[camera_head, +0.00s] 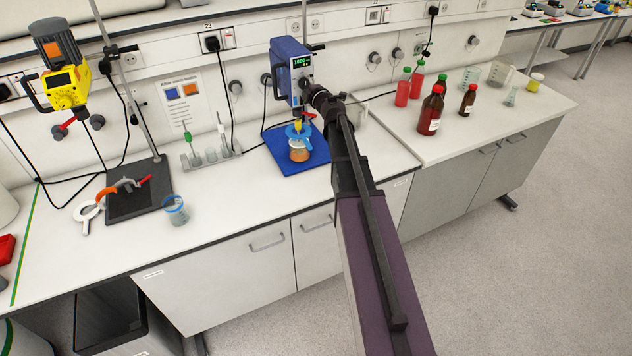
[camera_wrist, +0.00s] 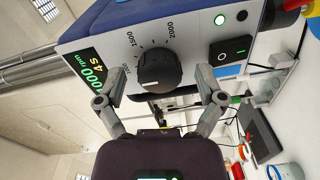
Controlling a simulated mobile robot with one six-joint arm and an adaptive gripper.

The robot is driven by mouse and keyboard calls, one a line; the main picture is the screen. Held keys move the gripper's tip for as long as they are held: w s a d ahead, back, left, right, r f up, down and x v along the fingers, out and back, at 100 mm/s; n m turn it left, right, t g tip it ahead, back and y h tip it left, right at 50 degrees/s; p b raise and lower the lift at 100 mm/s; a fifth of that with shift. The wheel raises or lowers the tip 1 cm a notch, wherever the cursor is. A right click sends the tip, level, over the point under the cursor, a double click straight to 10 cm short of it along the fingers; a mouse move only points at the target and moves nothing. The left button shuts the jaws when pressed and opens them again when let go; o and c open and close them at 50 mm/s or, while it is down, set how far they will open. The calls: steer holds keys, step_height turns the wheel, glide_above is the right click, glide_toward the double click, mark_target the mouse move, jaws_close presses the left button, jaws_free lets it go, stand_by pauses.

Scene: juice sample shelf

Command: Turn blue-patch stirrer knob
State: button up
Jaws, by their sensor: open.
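The blue stirrer (camera_head: 289,66) hangs on a stand above a blue mat (camera_head: 289,167) in the head view. Its black knob (camera_wrist: 160,72) is in the middle of the wrist view, with a scale marked 1500 and 2000 around it. A lit green display (camera_wrist: 86,73) beside it reads rpm, partly cut off. My gripper (camera_wrist: 163,76) is open, with one finger on each side of the knob and visible gaps to it; I cannot tell how deep the fingertips reach. In the head view my gripper (camera_head: 312,92) is at the stirrer's front, hiding the knob.
A rocker switch (camera_wrist: 231,50) sits right of the knob in the wrist view. A beaker of orange liquid (camera_head: 299,152) stands under the stirrer. A yellow stirrer (camera_head: 66,88) is at the left.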

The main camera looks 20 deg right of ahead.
steer(key=n, duration=1)
steer(key=shift+h, duration=0.3)
steer(key=n, duration=0.5)
steer(key=shift+n+b, duration=0.4)
steer(key=shift+n, duration=2.5)
steer(key=s, duration=1.4)
steer(key=s+a+f+m+g+h+b, duration=0.2)
steer(key=s+f+m+g, duration=0.3)
steer(key=f+m, duration=0.4)
steer(key=s+a+f+m+g+h+b, duration=0.3)
steer(key=f+m, duration=0.7)
steer(key=m, duration=1.2)
steer(key=s+a+g, duration=0.2)
steer(key=s+g, duration=0.1)
steer(key=shift+s+a+f+m+g+h, duration=0.2)
steer(key=shift+f+m+g+h, duration=0.1)
steer(key=shift+m+g, duration=0.1)
